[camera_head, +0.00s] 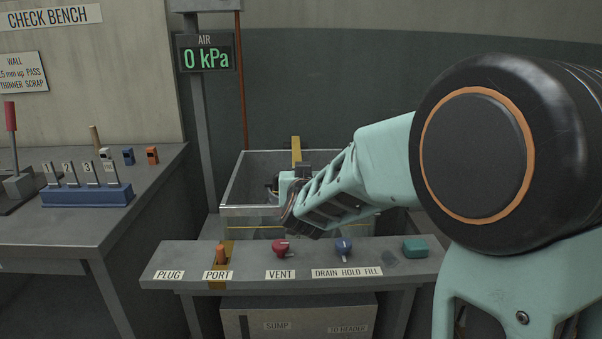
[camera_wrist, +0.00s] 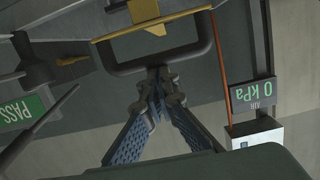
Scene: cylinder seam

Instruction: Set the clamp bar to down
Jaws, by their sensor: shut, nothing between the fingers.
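A dark rounded loop bar (camera_wrist: 118,68), which looks like the clamp bar, shows in the wrist view, with a thin yellow strip (camera_wrist: 188,17) behind it. My gripper (camera_wrist: 165,74) is shut and empty, its fingertips at the loop's near edge. I cannot tell whether they touch it. In the head view my gripper (camera_head: 289,219) is at the front right of an open grey tank (camera_head: 245,211). A yellow upright piece (camera_head: 296,148) stands at the tank's back. My gripper and arm hide much of the tank's right side, and the loop is not clear there.
The air display (camera_head: 206,58) reads 0 kPa. A check bench (camera_head: 60,230) with a blue rack (camera_head: 87,195) stands left.

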